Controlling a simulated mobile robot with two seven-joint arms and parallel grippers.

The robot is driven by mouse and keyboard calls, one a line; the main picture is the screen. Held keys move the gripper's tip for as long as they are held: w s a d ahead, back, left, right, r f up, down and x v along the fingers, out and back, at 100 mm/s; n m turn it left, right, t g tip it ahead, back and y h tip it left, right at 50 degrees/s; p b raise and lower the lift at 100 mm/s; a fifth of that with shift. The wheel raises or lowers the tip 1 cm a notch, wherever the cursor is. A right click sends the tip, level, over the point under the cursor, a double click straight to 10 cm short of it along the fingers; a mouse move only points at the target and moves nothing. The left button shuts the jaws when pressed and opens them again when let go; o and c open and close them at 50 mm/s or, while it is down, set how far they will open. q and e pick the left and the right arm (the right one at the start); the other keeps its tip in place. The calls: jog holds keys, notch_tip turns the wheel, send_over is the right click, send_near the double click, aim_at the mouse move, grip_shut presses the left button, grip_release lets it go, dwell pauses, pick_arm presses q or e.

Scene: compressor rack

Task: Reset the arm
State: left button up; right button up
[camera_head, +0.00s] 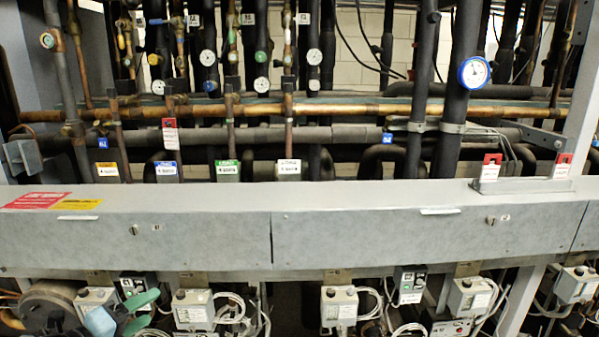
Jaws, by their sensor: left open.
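My left gripper (150,308) shows at the lower left edge of the head view. Its two green fingers are spread apart and nothing is between them. It is in front of the lower part of the rack, below the long grey metal beam (350,243). The rest of my left arm is mostly cut off by the bottom of the picture. My right gripper is not in view.
Grey control boxes (339,307) with looping cables hang under the beam. Copper and black pipes with round gauges (474,72) fill the space behind and above it. The beam's front face is clear.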

pick_arm(q)
jog(key=s+d+f+n+g, duration=0.1)
jog(key=s+d+f+n, duration=0.25)
jog(key=f, duration=0.25)
jog(key=s+d+f+n+y, duration=0.1)
jog(key=s+d+f+n, duration=0.1)
jog(key=s+f+n, duration=0.4)
jog(key=s+d+f+n+g, duration=0.1)
jog(key=s+d+f+n, duration=0.15)
jog(key=f, duration=0.45)
jog(key=s+d+f+n+g+y, duration=0.1)
jog(key=s+d+f+n+g, duration=0.1)
jog(key=s+f+n, duration=0.4)
jog(key=s+d+f+n+g+y, duration=0.1)
jog(key=s+d+f+n, duration=0.2)
jog(key=s+f+n, duration=0.4)
jog(key=s, duration=0.6)
jog(key=shift+s+d+g+y, duration=0.3)
jog(key=shift+g, duration=0.1)
